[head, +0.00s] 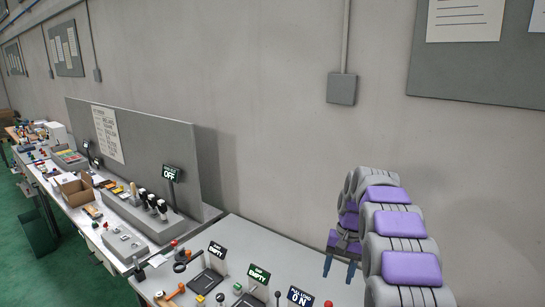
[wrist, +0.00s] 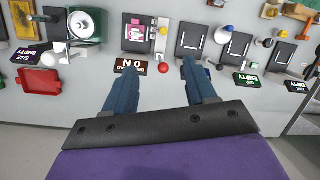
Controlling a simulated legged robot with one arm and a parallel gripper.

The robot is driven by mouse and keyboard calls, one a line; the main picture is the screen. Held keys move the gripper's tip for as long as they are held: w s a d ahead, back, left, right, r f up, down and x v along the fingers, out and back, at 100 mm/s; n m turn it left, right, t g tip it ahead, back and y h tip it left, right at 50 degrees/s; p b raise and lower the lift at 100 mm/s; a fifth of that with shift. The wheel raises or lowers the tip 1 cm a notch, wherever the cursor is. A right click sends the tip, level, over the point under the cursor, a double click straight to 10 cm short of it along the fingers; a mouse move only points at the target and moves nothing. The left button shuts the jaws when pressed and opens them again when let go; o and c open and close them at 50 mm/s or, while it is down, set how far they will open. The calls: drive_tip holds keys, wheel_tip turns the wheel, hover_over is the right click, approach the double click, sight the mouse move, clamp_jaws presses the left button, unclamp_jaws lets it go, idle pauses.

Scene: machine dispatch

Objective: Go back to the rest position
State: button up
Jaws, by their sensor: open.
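My gripper (head: 340,268) is at the lower right of the head view, at the end of my grey and purple arm, above the near table. Its two blue fingers point down and stand apart. In the wrist view my gripper (wrist: 158,66) is open, with nothing between the fingers. Below and beyond the fingertips lies the grey tabletop with a dark sign (wrist: 130,67) in front of a pad that bears a pink and white item (wrist: 137,33).
The wrist view shows a red tray (wrist: 38,92) and a green machine (wrist: 85,22). A long bench with a grey panel (head: 155,160) stands left, against the wall.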

drive_tip(key=s+a+n+h+b, duration=0.1)
drive_tip(key=s+a+b, duration=0.15)
drive_tip(key=s, duration=0.85)
drive_tip(key=s+a+n+b, duration=0.1)
drive_tip(key=s+b, duration=0.3)
drive_tip(key=s, duration=0.7)
drive_tip(key=s+f+b, duration=0.2)
drive_tip(key=s+f, duration=0.3)
drive_tip(key=s, duration=0.5)
drive_tip(key=s+f+n+h+b, duration=0.1)
drive_tip(key=s+f+b, duration=0.2)
drive_tip(key=s+f, duration=0.3)
drive_tip(key=s, duration=0.5)
drive_tip(key=shift+a+f+b, duration=0.15)
drive_tip(key=shift+a+b, duration=0.2)
drive_tip(key=shift+a, duration=0.05)
